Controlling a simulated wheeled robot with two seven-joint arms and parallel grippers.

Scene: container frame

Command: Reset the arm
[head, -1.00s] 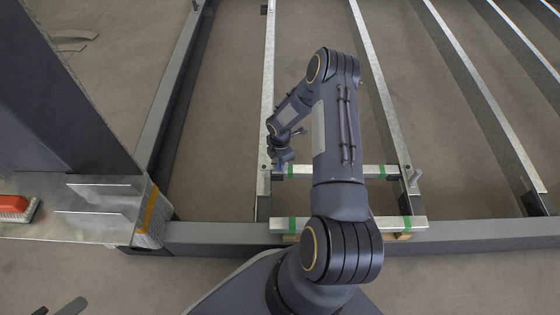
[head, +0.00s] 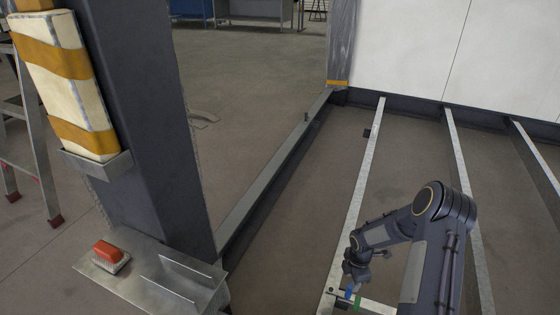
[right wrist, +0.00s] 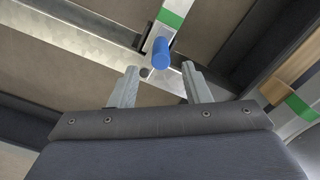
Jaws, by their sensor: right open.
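My right gripper (head: 352,282) hangs low above the container frame at the bottom right of the head view. In the right wrist view its two fingers (right wrist: 163,84) are apart with nothing between them. A blue peg (right wrist: 161,53) stands just beyond the fingertips, at a beam crossing; I cannot tell how far off it is. My left gripper is not in view.
A metal shelf (head: 130,278) with a red brush (head: 107,252) on it is fixed by a dark post (head: 150,120). A padded bundle with orange straps (head: 65,85) is on the post. Metal beams (head: 365,180) cross the floor. A ladder (head: 35,130) stands left.

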